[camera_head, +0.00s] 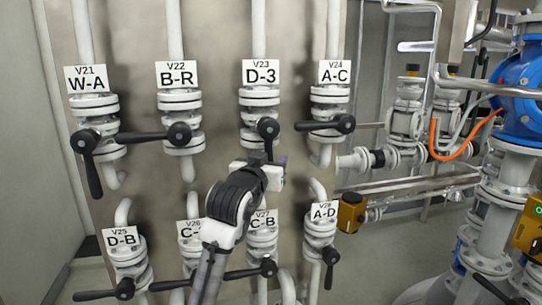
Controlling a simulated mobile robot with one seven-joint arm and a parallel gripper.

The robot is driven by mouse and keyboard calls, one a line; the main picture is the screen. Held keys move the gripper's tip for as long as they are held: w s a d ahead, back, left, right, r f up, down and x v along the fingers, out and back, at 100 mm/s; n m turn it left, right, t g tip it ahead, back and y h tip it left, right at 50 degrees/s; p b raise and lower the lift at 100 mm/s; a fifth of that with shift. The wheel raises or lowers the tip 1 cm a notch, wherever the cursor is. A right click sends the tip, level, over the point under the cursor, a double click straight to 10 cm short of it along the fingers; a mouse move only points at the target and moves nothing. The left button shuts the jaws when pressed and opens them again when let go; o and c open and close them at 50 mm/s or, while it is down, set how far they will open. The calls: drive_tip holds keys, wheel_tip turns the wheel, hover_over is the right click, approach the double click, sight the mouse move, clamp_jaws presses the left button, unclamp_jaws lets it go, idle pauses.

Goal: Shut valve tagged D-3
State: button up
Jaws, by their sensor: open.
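The valve tagged V23 D-3 (260,98) is on a white vertical pipe in the upper row, third from the left. Its black lever (268,129) points down, in line with the pipe. The lever's lower end is close to my gripper and partly hidden by it. My gripper (281,163) is just below the D-3 valve, at the lever's lower end. It is open. I cannot tell whether the fingers touch the lever or stand around it.
V22 B-R (180,101) and V24 A-C (331,98) flank D-3, with levers lying sideways. V21 W-A (92,108) has its lever down. A lower row, including V27 C-B (263,239) and V28 A-D (321,233), lies below, partly behind my arm. Pipework with a blue body (519,90) fills the right.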

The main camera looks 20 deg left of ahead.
drive_tip(key=shift+w, duration=0.35)
clamp_jaws()
